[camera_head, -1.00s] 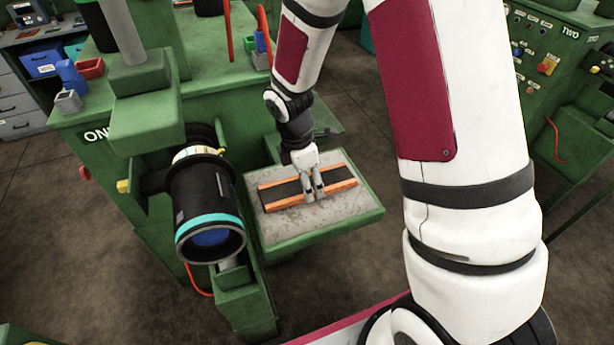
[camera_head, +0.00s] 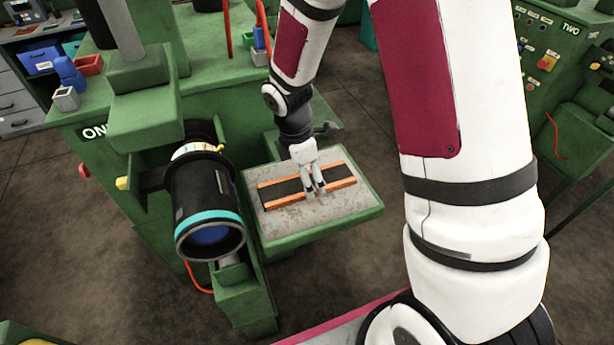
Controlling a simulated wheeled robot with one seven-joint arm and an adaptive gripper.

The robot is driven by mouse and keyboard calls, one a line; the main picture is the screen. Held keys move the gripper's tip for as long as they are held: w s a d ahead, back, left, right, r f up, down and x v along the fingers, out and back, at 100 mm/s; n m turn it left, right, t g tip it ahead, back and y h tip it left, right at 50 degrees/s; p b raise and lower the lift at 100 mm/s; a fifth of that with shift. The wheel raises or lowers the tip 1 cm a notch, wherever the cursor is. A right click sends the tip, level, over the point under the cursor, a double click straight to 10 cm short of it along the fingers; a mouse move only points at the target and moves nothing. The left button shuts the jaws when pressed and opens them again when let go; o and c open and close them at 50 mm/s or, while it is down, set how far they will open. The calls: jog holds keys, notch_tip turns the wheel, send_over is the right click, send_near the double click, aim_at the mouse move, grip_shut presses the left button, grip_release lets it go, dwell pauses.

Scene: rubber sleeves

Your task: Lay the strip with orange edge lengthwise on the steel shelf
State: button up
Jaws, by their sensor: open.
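The strip with orange edge (camera_head: 284,192) is a dark band with orange along both long sides. It lies flat and lengthwise on the grey steel shelf (camera_head: 290,222), which has a green rim. My gripper (camera_head: 316,194) is open, pointing down at the strip a little right of its middle. Its fingers cover part of the strip. I cannot tell whether the fingertips touch it.
A black cylinder with a teal ring (camera_head: 207,215) sticks out from the green machine (camera_head: 110,180) just left of the shelf. Small bins (camera_head: 66,98) stand on the machine's top. Another green machine (camera_head: 575,60) is at the right. Open floor lies between.

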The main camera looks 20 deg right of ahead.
jog(key=s+r+m+t, duration=0.1)
jog(key=s+r+m, duration=0.3)
jog(key=r, duration=0.8)
jog(key=s+r+m+t, duration=0.2)
jog(key=s+r+m, duration=0.2)
jog(key=r, duration=0.7)
jog(key=s+r+m+t+y, duration=0.1)
jog(key=s+r+m, duration=0.4)
jog(key=s+m, duration=0.5)
jog(key=shift+s+d+r+t+y, duration=0.2)
jog(key=shift+s+t+y, duration=0.25)
jog(key=shift+t, duration=0.35)
jog(key=shift+r, duration=0.1)
